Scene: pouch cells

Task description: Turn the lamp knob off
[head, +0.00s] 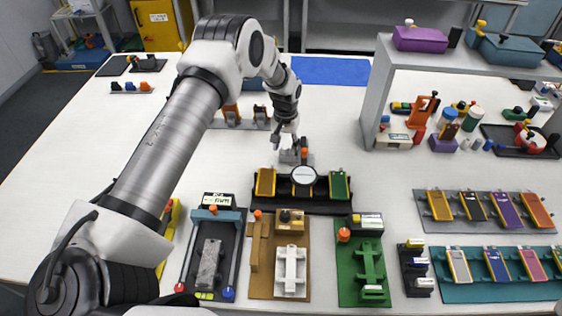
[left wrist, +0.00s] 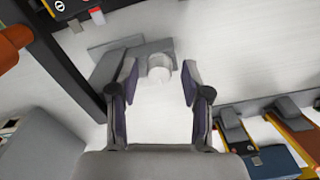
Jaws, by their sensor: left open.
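The lamp with a round white disc (head: 304,175) stands behind the black tray in the middle of the table. In the left wrist view, a pale round knob (left wrist: 160,65) stands on a grey block (left wrist: 128,56). My left gripper (head: 284,138) points down over the base, open and empty. In the left wrist view its fingertips (left wrist: 159,78) are on either side of the knob; I cannot tell their height above it or whether they touch it. The knob's setting is unclear.
A black tray (head: 283,207) with yellow and green pouch cells lies in front of the lamp. A rack (head: 231,122) of upright pieces stands behind left. A grey shelf (head: 372,105) stands right. In the left wrist view, a dark bar (left wrist: 62,72) runs close left. White table lies between.

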